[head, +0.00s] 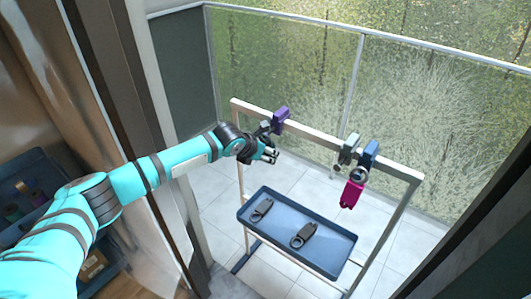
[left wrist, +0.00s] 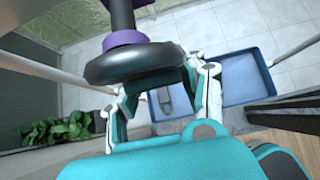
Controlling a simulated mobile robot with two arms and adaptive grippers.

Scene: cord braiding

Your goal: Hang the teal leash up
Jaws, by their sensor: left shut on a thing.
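My left gripper (head: 268,154) is at the left part of the rack, just below the purple hook (head: 281,120). In the left wrist view, its fingers (left wrist: 165,92) are shut on the teal leash (left wrist: 168,82), whose teal part shows between them. A thick dark ring (left wrist: 138,63) sits above the teal part, close to the purple piece (left wrist: 122,40). I cannot tell whether the ring is around the hook or only beside it. In the head view the leash is mostly hidden by the gripper. My right gripper is not in view.
The rack's top bar (head: 318,133) also carries a grey-green hook (head: 349,148) and a blue hook (head: 370,154). A magenta leash (head: 351,194) hangs near the blue one. The blue tray (head: 280,240) below holds two dark items. A glass railing (head: 290,70) stands behind.

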